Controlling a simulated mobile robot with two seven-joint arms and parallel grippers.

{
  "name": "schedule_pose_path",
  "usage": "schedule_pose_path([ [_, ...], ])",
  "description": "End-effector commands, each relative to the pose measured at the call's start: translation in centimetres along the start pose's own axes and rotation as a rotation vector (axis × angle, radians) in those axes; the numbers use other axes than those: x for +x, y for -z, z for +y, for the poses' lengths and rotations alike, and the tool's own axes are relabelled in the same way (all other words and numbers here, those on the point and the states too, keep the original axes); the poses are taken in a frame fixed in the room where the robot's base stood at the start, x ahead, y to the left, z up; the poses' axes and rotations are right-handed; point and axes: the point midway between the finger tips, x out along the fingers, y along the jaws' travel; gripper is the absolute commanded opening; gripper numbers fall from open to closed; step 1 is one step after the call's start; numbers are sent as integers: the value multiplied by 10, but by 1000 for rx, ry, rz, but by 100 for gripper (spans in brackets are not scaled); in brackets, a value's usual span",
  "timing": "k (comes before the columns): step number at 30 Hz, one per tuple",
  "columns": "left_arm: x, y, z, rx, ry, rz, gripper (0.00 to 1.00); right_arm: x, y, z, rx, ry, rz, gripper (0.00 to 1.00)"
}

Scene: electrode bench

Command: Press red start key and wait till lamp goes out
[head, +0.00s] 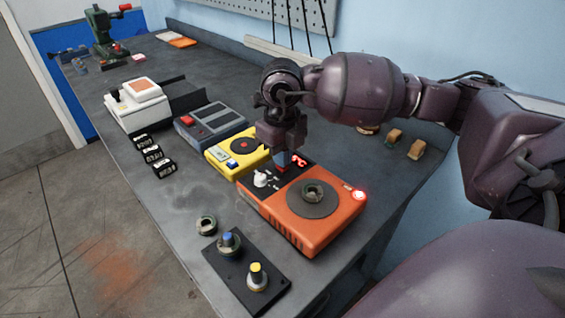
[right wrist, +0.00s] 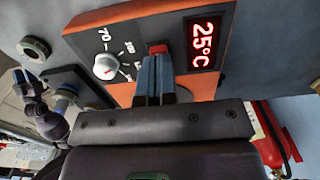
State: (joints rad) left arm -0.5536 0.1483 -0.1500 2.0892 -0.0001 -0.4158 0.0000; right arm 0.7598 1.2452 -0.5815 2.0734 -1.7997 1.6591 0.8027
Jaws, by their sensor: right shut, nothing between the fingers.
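An orange heater box (head: 325,236) stands near the bench's front end, with a dark round plate (head: 290,207) and a metal ring (head: 312,194) on it. Its red lamp (head: 359,195) glows at the right corner. Its display (right wrist: 206,46) reads 25°C in the right wrist view. A white dial (head: 261,178) sits beside it. The red start key (right wrist: 158,49) shows right at the tips of my right gripper (right wrist: 155,62). The right gripper is shut and points down at the key; I cannot tell whether it touches.
A yellow device (head: 222,164), a grey device with a red button (head: 187,121) and a white box (head: 130,114) stand farther back. A black block (head: 262,272) carries blue and yellow posts. A loose ring (head: 206,225) lies nearby.

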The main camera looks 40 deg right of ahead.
Motion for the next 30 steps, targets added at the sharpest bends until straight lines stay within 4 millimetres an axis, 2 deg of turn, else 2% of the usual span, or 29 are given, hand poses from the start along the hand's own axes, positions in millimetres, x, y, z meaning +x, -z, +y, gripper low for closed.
schedule_pose_path([
  [1,-1,5,0,0,1,8,43,-7,0,0,0,0,-5,0],
  [21,-11,36,-4,1,6,53,43,-50,0,0,0,0,-4,0],
  [30,-11,36,-4,1,6,54,43,-51,0,0,0,0,0,0],
])
